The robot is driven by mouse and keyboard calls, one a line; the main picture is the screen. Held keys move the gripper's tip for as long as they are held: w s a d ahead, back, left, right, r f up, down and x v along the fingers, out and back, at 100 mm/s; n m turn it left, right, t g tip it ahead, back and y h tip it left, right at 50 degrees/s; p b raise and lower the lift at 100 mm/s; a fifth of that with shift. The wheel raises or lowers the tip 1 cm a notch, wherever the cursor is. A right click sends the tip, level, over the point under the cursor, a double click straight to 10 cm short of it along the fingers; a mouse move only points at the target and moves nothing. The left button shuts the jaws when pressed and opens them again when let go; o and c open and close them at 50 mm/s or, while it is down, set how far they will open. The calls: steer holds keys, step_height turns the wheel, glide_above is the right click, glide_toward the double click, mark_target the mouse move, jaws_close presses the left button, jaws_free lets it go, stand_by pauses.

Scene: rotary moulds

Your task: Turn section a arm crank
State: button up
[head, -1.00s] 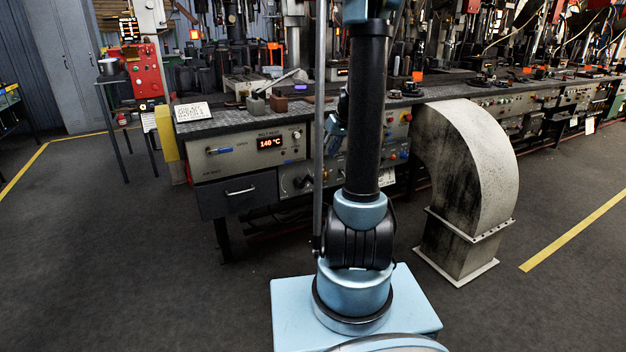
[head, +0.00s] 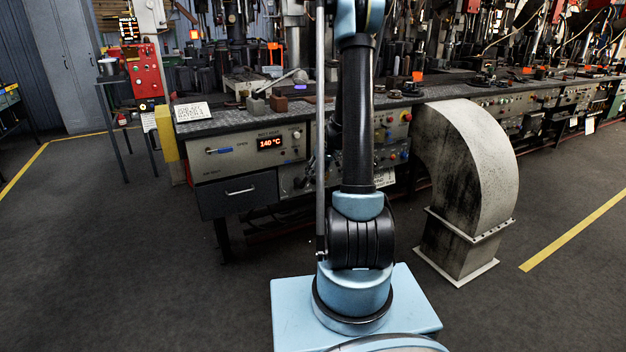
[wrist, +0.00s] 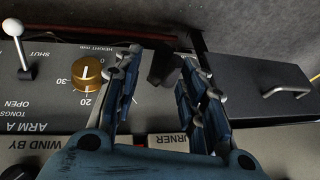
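The section A panel (wrist: 55,118) fills the left of the wrist view, upside down, with "ARM A", "WIND BY" and "TONGS" lettering. It carries a brass height knob (wrist: 88,74) and a white-balled lever (wrist: 14,27) between "OPEN" and "SHUT". My gripper (wrist: 160,64) has its two blue fingers apart over this panel, right of the brass knob. A dark block shows between and beyond the fingertips; I cannot tell whether it is the crank. No crank handle is clearly visible, and contact is unclear. In the head view my arm hides the gripper.
A dark drawer front with a metal handle (wrist: 290,88) lies right of the fingers. In the head view the bench (head: 215,126) runs across, with a 140 °C panel (head: 270,143) at left. A large curved duct (head: 475,150) stands right of my arm. The floor is open at left.

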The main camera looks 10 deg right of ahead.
mark_target(305, 182)
steer(key=shift+x, duration=1.45)
jaws_close()
